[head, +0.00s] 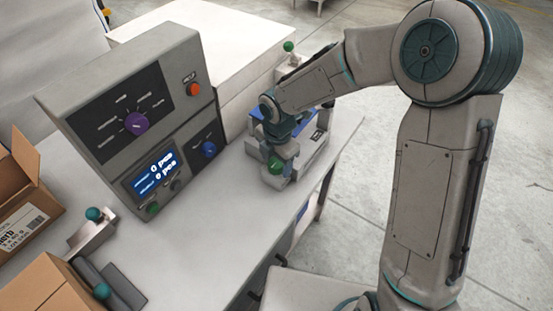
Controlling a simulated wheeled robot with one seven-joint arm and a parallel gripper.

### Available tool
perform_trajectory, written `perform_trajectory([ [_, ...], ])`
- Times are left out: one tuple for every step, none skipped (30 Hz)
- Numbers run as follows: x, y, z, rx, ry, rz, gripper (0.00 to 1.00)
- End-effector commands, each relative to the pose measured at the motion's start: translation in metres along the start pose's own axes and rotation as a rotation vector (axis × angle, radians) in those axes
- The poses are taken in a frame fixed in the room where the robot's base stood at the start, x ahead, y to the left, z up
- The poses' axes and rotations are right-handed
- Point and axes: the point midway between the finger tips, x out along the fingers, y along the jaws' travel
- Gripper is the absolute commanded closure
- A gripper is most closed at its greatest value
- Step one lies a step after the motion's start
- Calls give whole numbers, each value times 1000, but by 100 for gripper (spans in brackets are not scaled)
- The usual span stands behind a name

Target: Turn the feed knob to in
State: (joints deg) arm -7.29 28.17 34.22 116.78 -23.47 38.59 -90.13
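A grey control box stands on the table with a purple knob (137,123) on its upper dark panel, ringed by several position marks. A blue knob (209,149) sits on a smaller dark panel at the lower right of the face. The labels are too small to read, so I cannot tell which knob is the feed knob or where it points. My gripper (277,172) hangs low over the table, right of the box and apart from both knobs. A green ball (274,163) shows at it; whether the fingers are open or shut is unclear.
The box also carries a lit blue display (157,172), an orange button (194,90) and a green button (152,208). Cardboard boxes (52,290) and ball-topped fixtures (92,232) stand at the left. The white table (215,235) is clear in front of the box.

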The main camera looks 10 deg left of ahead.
Motion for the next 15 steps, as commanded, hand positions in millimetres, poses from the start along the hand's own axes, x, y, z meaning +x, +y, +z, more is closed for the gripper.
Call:
perform_trajectory([
  [0,0,0,0,0,0,36],
  [0,0,0,0,0,0,36],
  [0,0,0,1,0,0,36],
  [0,0,0,1,0,0,36],
  [0,0,0,1,0,0,36],
  [0,0,0,1,0,0,36],
  [0,0,0,1,0,0,36],
  [-1,0,0,2,-1,0,36],
  [-3,0,1,2,-1,1,36],
  [-5,0,1,2,-1,2,36],
  [-8,0,1,3,-2,2,36],
  [-13,0,1,4,-2,2,36],
  [-18,0,1,4,-2,2,36],
  [-23,1,1,3,-3,4,36],
  [-31,0,2,4,-3,4,36],
])
